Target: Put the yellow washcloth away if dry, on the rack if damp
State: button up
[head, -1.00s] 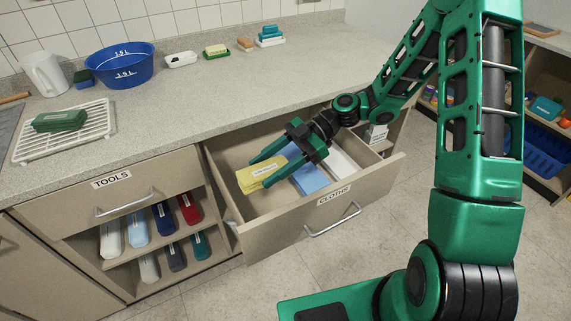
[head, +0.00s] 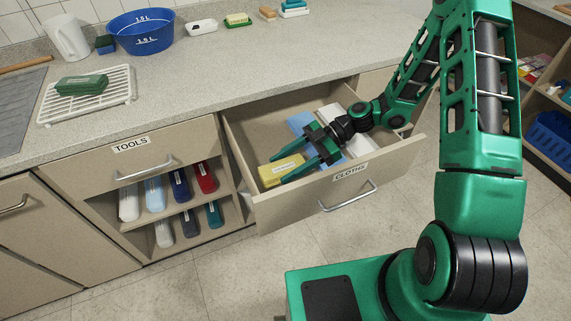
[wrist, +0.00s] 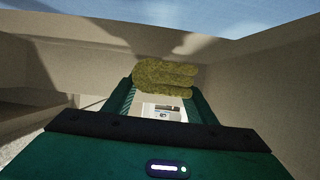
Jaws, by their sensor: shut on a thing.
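The folded yellow washcloth (head: 274,174) is in the front left part of the open drawer labelled CLOTHS (head: 300,208). My gripper (head: 283,169) reaches into the drawer and is shut on the washcloth. In the wrist view the washcloth (wrist: 165,75) shows between the fingertips, with a pale tag-like patch below it. I cannot tell whether it touches the drawer floor or hangs just above it. A white wire rack (head: 117,92) stands on the counter at the left, with a dark green folded item (head: 82,85) on it.
A blue folded cloth (head: 300,123) and a white one (head: 358,147) lie in the drawer beside my gripper. A blue basin (head: 140,33) and small items line the counter back. The counter's middle is clear.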

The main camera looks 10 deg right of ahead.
jog(key=shift+s+f, duration=0.1)
jog(key=shift+f, duration=0.5)
jog(key=o, duration=1.1)
jog(key=shift+c, duration=0.2)
jog(key=shift+r, duration=0.2)
jog(key=v, duration=1.2)
jog(key=shift+r, duration=0.45)
